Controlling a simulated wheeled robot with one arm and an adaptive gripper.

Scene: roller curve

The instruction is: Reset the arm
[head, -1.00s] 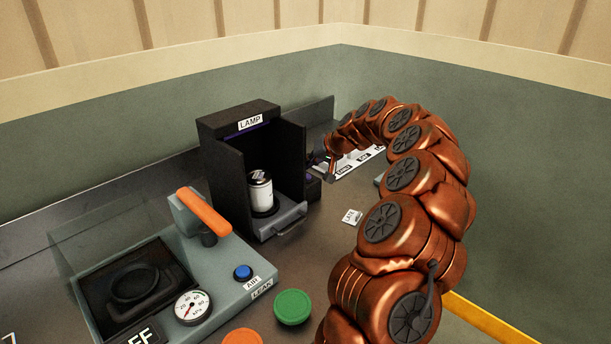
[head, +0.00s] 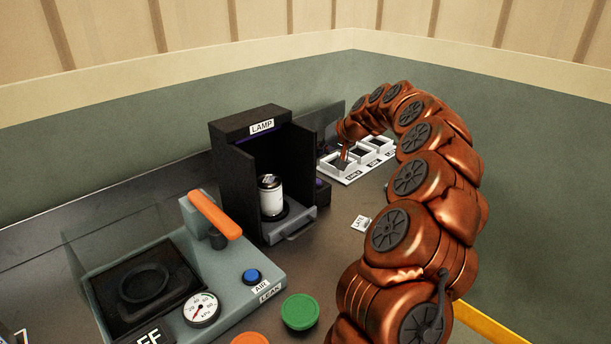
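My copper-coloured arm curves up from the lower right and bends down at the far end. My gripper (head: 341,161) is at its tip, small and dark, over or just in front of the white tray with compartments (head: 352,177). Its fingers are too small and too much in shadow to show whether they are open or shut, or whether they hold anything. A white can with a dark top (head: 271,197) stands upright in the open black lamp box (head: 222,180), apart from my gripper.
A grey leak tester with an orange lever (head: 214,214), a blue button (head: 252,276) and a gauge (head: 202,309) stands at the left. Green (head: 300,311) and orange (head: 250,338) round pieces are at the front. A small label (head: 361,223) lies on bare counter.

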